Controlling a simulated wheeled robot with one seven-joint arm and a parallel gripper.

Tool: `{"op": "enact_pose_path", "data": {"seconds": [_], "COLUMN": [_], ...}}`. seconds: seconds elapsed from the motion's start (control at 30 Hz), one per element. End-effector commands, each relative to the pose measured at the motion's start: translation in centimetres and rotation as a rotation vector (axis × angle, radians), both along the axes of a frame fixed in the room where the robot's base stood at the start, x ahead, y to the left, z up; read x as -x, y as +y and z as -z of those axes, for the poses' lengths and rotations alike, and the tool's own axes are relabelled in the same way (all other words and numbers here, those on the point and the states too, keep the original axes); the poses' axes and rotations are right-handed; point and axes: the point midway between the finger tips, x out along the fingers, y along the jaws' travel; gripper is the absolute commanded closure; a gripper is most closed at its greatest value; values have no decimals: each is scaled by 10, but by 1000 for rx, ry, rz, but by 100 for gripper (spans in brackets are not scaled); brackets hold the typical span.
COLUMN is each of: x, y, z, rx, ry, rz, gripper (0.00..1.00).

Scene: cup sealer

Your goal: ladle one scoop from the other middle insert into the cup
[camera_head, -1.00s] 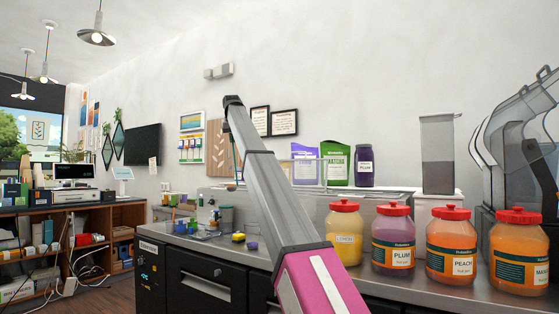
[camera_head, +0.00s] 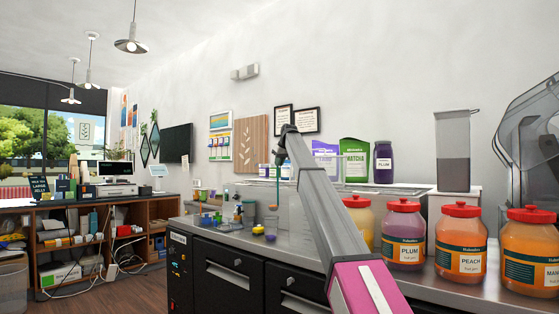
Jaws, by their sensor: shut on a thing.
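My gripper (camera_head: 281,158) is small and far off at the end of my arm, pointing down over the counter. It is shut on a thin, greenish upright handle (camera_head: 278,183), which looks like the ladle. Its lower end hangs in front of the raised steel unit at the back of the counter; whether it holds anything cannot be told. The middle inserts are not visible from this low angle. I cannot make out which thing is the cup.
A row of red-lidded jars, including a plum jar (camera_head: 403,235) and a peach jar (camera_head: 461,244), lines the counter at right of my arm. Purple and green bags (camera_head: 355,160) stand on the raised ledge. Small containers crowd the counter's left end. Open floor (camera_head: 150,285) lies at left.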

Motion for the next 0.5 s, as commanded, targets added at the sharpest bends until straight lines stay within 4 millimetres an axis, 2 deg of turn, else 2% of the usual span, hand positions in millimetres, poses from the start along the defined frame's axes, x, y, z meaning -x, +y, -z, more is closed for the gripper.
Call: {"op": "enact_pose_path", "data": {"seconds": [0.03, 0.5], "x": [12, 61], "y": [3, 19], "z": [1, 2], "rx": [7, 82], "ry": [-25, -238], "rz": [-2, 1], "gripper": [100, 100]}}
